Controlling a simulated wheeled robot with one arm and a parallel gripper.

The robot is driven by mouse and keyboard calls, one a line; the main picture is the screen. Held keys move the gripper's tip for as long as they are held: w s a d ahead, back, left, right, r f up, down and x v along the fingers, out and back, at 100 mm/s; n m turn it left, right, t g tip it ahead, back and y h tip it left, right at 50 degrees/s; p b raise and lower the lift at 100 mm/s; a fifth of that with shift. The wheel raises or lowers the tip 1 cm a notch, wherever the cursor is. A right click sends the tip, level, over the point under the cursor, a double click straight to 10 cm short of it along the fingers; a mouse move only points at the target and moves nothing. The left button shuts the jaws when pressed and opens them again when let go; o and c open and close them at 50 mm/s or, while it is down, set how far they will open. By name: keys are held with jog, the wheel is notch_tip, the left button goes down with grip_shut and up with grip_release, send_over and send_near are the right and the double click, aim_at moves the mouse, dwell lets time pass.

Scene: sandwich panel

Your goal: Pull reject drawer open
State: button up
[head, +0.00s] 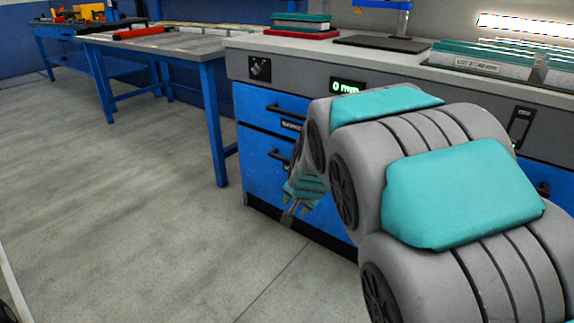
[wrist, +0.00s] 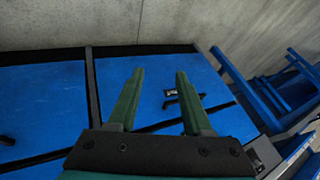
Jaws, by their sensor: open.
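The blue cabinet (head: 262,185) under the bench has an upper drawer (head: 252,103) and a lower drawer (head: 256,150). Each has a black bar handle: upper handle (head: 287,107), lower handle (head: 278,156). A small label (head: 291,125) under the upper handle is too small to read surely; I cannot tell which drawer is the reject one. Both look shut. My gripper (head: 294,215) hangs low before the cabinet, partly behind my arm. In the upside-down wrist view its green fingers (wrist: 160,73) are open and empty; a handle (wrist: 184,100) with a label shows between them, apparently beyond.
Blue-legged tables (head: 215,120) stand left of the cabinet. The bench top (head: 340,50) carries green and red trays, a black plate and a row of panels. The concrete floor (head: 120,200) at left is clear.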

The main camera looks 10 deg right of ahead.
jog(key=w+f+m+t+h+b, duration=0.35)
jog(key=w+m+t, duration=0.3)
jog(key=w, duration=1.55)
jog(key=m+t+h+b, duration=0.2)
jog(key=m+t+h, duration=0.2)
jog(key=m, duration=0.4)
send_near(288, 163)
jog(key=x, duration=0.3)
jog(key=shift+g, duration=0.25)
jog(key=shift+x, duration=3.95)
jog(key=shift+r, duration=0.15)
grip_shut()
